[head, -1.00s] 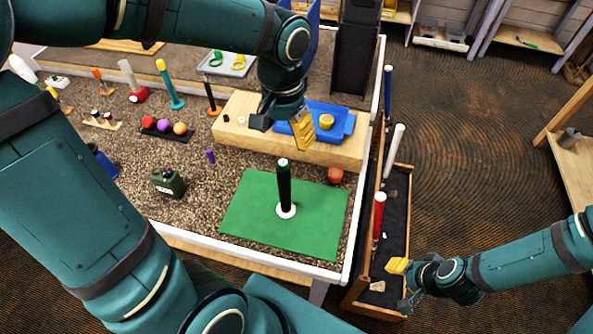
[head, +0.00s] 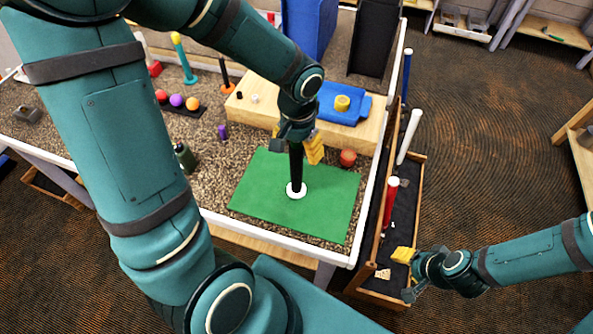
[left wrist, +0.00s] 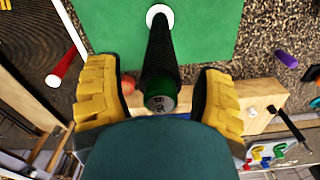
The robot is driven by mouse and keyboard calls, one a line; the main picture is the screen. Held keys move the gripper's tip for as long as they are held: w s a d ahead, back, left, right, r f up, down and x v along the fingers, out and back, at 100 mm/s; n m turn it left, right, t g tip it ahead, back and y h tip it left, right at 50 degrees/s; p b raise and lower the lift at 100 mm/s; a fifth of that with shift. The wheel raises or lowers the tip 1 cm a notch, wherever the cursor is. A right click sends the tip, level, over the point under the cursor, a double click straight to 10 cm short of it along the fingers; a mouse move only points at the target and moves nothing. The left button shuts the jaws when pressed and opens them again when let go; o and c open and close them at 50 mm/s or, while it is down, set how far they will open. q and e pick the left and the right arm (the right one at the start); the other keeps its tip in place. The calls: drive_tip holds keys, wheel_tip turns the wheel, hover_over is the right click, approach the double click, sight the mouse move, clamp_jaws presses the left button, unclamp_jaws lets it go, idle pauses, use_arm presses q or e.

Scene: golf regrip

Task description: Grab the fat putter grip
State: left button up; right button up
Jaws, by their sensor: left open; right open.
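A thick black grip (head: 296,170) with a green end cap stands upright in a white round base (head: 296,190) on a green mat (head: 330,213). My left gripper (head: 296,149) is open over its upper part, which it partly hides in the head view. In the left wrist view the black grip (left wrist: 160,62) and its cap lie between the two yellow finger pads, with gaps on both sides. A red grip (head: 391,203) with a white end stands in the wooden rack (head: 372,268). My right gripper (head: 405,274) is open and empty near the rack's front end.
White (head: 409,137) and blue (head: 406,75) shafts lean in the rack further back. A wooden block (head: 255,112) with a blue tray (head: 345,103) lies behind the mat, with a red ball (head: 348,157) beside it. A green canister (head: 185,157) stands left of the mat.

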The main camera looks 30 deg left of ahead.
use_arm(q)
drive_tip(key=shift+f, duration=0.5)
clamp_jaws()
